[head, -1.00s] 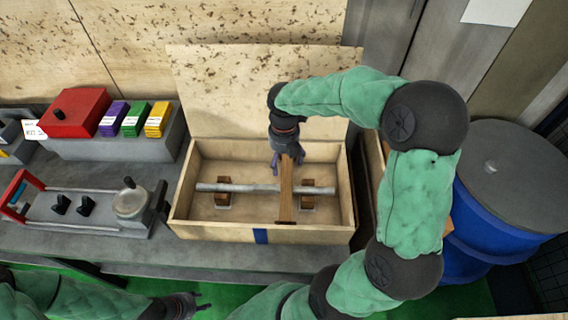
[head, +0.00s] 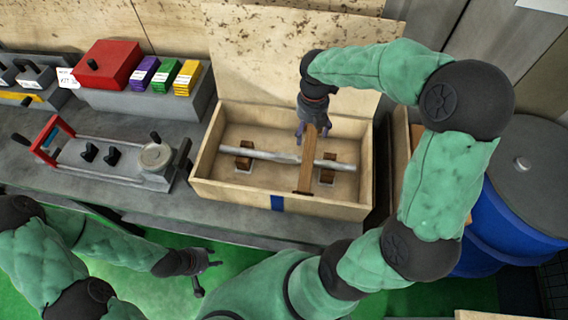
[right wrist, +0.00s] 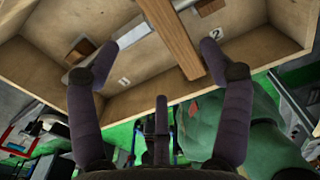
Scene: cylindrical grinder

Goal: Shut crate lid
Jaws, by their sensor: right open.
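The wooden crate (head: 236,193) stands on the grey bench with its lid (head: 270,60) raised upright behind it. Inside, a metal shaft (head: 255,154) lies across two brown blocks. A wooden bar (head: 309,160) lies across the shaft, front to back. My right gripper (head: 302,134) hangs over the crate by the bar's far end. The right wrist view shows its two fingers (right wrist: 160,55) spread apart with the bar (right wrist: 172,40) beyond them, apart from both. My left gripper (head: 213,262) is low at the front, away from the crate; its fingers appear spread.
A red box (head: 107,66) and purple, green and yellow boxes (head: 164,75) stand on a grey block at the left. A fixture with a red handle (head: 52,140) lies left of the crate. A blue drum (head: 485,215) stands at the right.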

